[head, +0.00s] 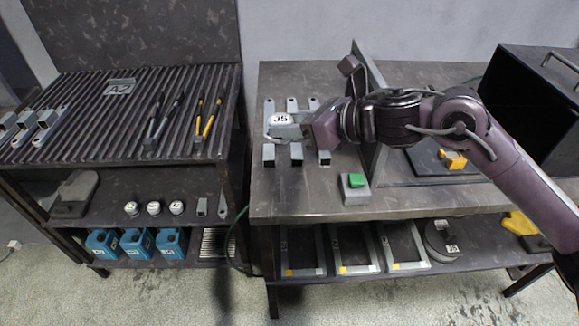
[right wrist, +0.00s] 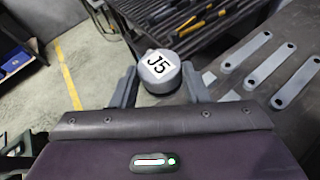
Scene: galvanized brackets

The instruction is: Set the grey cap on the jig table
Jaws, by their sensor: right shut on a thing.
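The grey cap (head: 281,119), a short round piece with a white J5 label on top, is between the fingers of my right gripper (head: 291,128). In the right wrist view the cap (right wrist: 160,72) sits upright between the two fingers, label up. My right gripper is shut on it. In the head view it appears over the left part of the jig table (head: 325,195), in front of flat brackets; the gap beneath it cannot be judged. My left gripper is not in view.
Several grey brackets (head: 292,104) lie on the jig table, with small blocks at their near ends. An upright plate (head: 371,120) and a green button (head: 356,180) stand to the right. A slatted rack table (head: 60,97) with tools is at left. More capped pieces (head: 154,208) stand on its shelf.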

